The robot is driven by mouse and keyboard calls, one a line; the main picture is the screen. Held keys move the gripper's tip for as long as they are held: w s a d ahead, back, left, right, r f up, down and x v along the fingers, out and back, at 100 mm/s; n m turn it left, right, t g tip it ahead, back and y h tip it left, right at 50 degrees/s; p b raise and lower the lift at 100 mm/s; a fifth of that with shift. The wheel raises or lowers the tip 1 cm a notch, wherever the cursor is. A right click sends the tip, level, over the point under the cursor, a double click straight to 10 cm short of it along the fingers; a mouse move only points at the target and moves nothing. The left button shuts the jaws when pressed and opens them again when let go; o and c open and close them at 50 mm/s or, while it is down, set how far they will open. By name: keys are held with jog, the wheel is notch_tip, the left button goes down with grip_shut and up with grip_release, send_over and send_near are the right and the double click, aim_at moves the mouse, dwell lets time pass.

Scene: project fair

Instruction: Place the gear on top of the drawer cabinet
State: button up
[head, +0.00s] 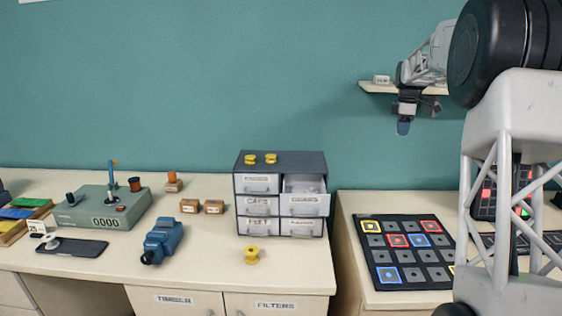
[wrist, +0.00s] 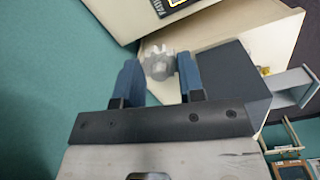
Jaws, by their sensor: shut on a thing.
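My gripper (head: 404,125) is raised near the wall shelf, to the right of and above the drawer cabinet. In the wrist view its blue fingers (wrist: 158,66) are shut on a grey toothed gear (wrist: 158,64). The gear cannot be made out in the head view. The dark grey drawer cabinet (head: 308,160) stands on the left table; its dark side also shows in the wrist view (wrist: 234,68). Two yellow spools (head: 251,159) (head: 270,158) stand on the left part of its top, and the right part is bare. Its upper right drawer (head: 305,204) is pulled out.
A wall shelf (head: 372,87) with a small labelled block (head: 382,79) is beside my gripper. A third yellow spool (head: 251,255) is in front of the cabinet. A blue device (head: 163,242) and green counter box (head: 103,208) stand left. A black button pad (head: 405,255) lies right, past a gap.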

jog(key=r, duration=0.3)
jog(key=shift+s+a+r, duration=0.1)
jog(key=shift+a+r, duration=0.25)
jog(key=shift+r, duration=0.05)
jog(key=s+a+r+m, duration=0.1)
jog(key=s+a, duration=0.5)
jog(key=a, duration=0.5)
jog(key=s+a, duration=0.7)
jog(key=a, duration=0.4)
jog(key=s+a+f+m, duration=0.1)
jog(key=s+a, duration=1.2)
jog(key=s, duration=0.1)
jog(key=shift+w+d+f, duration=0.1)
jog(key=shift+f, duration=2.45)
jog(key=shift+w, duration=0.1)
send_over(291, 163)
jog(key=shift+f, duration=0.75)
jog(key=shift+f, duration=0.15)
jog(key=shift+f, duration=1.6)
